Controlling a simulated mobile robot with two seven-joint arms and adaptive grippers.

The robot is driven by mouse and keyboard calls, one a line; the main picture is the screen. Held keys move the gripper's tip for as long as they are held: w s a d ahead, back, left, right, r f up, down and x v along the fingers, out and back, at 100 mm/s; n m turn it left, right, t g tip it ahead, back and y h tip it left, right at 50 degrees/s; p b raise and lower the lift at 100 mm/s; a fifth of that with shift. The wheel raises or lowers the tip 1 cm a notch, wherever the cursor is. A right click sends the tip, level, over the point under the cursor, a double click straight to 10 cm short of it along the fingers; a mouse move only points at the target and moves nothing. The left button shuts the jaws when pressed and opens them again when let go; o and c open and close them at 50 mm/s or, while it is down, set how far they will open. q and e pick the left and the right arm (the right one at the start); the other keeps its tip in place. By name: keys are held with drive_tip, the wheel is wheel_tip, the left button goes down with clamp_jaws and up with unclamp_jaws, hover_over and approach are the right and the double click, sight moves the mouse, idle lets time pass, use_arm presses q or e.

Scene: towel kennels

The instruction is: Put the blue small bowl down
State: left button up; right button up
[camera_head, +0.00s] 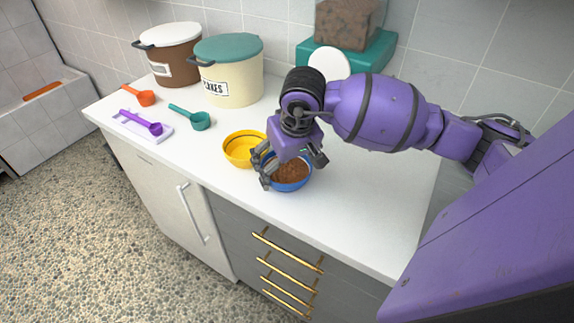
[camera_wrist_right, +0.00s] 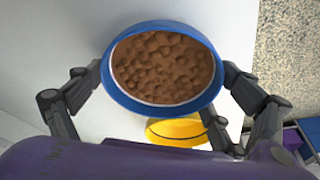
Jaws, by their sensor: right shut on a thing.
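The blue small bowl (camera_head: 291,185) is full of brown kibble. It is at the middle of the white counter (camera_head: 365,215), near the front edge. My right gripper (camera_head: 286,172) is shut on it from above, with a finger on either side of its rim. In the right wrist view the blue bowl (camera_wrist_right: 165,105) sits level between the two fingers (camera_wrist_right: 162,85). I cannot tell whether its base touches the counter. My left gripper is not in view.
A yellow bowl (camera_head: 240,150) stands close to the left of the blue bowl. Purple (camera_head: 142,122), teal (camera_head: 198,121) and orange (camera_head: 144,98) scoops lie further left. A cream bin (camera_head: 230,85) and a brown bin (camera_head: 172,65) stand behind. The counter to the right is clear.

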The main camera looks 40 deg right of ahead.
drive_tip(key=shift+f, duration=0.1)
drive_tip(key=shift+f, duration=0.3)
drive_tip(key=o, duration=0.9)
drive_tip(key=shift+r, duration=0.1)
drive_tip(key=v, duration=1.2)
drive_tip(key=shift+r, duration=0.25)
